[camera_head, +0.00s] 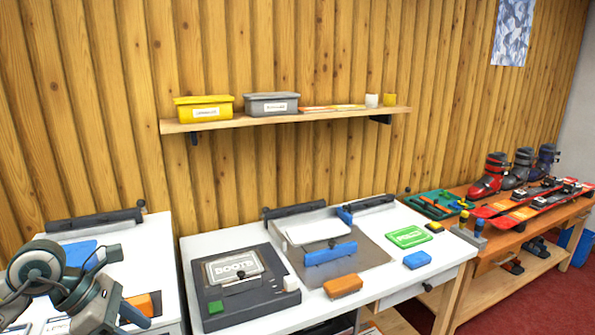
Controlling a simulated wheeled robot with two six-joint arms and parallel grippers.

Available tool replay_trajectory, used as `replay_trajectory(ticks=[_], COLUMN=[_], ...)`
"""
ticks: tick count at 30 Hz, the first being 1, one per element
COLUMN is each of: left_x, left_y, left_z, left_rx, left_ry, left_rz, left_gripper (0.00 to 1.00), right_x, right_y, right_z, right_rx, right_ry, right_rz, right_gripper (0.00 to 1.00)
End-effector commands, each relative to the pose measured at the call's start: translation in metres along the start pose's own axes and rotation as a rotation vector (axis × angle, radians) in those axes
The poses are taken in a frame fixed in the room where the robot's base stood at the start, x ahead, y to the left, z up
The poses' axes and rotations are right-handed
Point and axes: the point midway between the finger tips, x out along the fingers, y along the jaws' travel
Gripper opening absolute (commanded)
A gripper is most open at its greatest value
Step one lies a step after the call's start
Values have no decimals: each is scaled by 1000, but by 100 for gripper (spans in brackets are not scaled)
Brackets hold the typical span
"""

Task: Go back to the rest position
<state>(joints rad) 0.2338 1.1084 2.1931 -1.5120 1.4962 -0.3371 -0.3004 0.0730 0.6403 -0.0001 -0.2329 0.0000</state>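My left arm is folded in the lower left corner, over the left white table (160,240). Its grey and teal wrist and gripper parts (97,300) overlap there, and I cannot make out the two fingertips or whether they hold anything. My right gripper is not in view.
The middle white bench (215,243) bears a dark boots device (240,305), a metal plate with a blue bar (330,253), an orange block (343,287), a green card (408,237) and a blue block (417,260). A wall shelf (290,118) holds a yellow bin (205,108) and a grey bin (272,104). The right wooden bench (500,240) holds skis (530,205) and boots (492,176).

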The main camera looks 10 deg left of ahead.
Motion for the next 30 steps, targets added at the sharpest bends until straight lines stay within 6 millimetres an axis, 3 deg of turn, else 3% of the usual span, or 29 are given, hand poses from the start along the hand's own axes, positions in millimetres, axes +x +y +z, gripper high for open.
replay_trajectory(ticks=[8,12,16,20,25,30], left_x=[26,31,23,5,-11,1], left_y=[-30,-49,-61,-54,-22,14], left_z=[46,79,113,131,118,66], left_rx=[-81,-185,-375,-637,-1062,-1572], left_ry=[-309,-547,-847,-1146,-1483,-1736], left_rz=[-130,-227,-344,-445,-526,-532], left_gripper=[49,49,49,49,49,49], right_x=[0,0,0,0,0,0], right_y=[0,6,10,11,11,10], right_z=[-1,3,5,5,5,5], right_rx=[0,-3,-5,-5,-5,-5], right_ry=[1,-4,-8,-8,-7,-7], right_rz=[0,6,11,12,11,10], right_gripper=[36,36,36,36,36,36])
